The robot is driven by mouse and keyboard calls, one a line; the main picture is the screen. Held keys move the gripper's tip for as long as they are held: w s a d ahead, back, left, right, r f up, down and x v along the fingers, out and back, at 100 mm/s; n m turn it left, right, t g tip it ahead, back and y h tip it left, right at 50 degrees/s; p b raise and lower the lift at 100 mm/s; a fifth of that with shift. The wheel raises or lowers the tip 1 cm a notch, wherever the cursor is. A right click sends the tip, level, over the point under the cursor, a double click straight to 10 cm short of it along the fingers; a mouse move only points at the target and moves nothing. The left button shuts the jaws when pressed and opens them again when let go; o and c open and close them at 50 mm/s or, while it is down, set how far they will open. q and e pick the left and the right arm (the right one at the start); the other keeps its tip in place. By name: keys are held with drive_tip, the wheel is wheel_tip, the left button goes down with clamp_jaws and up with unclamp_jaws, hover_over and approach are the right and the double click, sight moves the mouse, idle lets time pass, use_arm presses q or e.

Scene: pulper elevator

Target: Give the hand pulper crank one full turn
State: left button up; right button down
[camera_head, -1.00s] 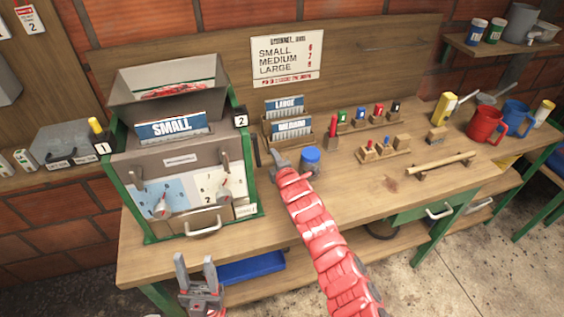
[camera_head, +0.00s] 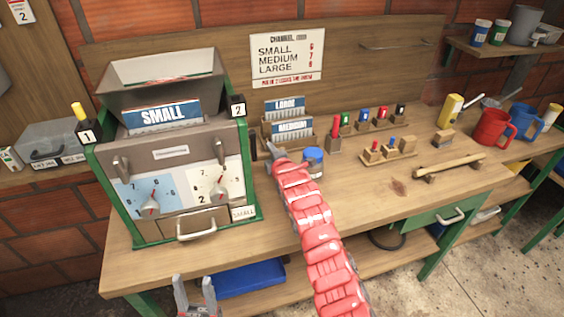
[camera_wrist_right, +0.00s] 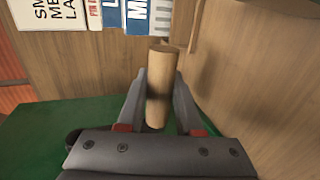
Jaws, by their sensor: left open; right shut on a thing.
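The hand pulper (camera_head: 172,152) is a grey box in a green frame with a SMALL plate, two dials and a hopper (camera_head: 160,95) on top. My right gripper (camera_head: 273,152) is at the pulper's right side. In the right wrist view its fingers are closed around a cylindrical wooden handle (camera_wrist_right: 160,75), which I take as the crank handle. The crank arm is mostly hidden in the head view. My left gripper (camera_head: 194,286) is open and empty, low in front of the bench and below the pulper's drawer.
A blue-lidded jar (camera_head: 313,162) stands close to my right gripper. LARGE and MEDIUM plates (camera_head: 291,128) stand in a holder behind it. Small blocks, a yellow bottle (camera_head: 450,110) and a red mug (camera_head: 491,130) are further right.

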drive_tip(key=shift+w+r, duration=0.15)
drive_tip(key=shift+r, duration=0.35)
drive_tip(key=shift+w+f+b, duration=0.1)
drive_tip(key=shift+w+b, duration=0.05)
drive_tip(key=shift+b, duration=0.15)
drive_tip(key=w+b, duration=0.2)
drive_tip(key=r+b, duration=0.1)
drive_tip(key=b, duration=0.1)
drive_tip(key=shift+w+a+r, duration=0.1)
drive_tip(key=shift+w+a, duration=0.3)
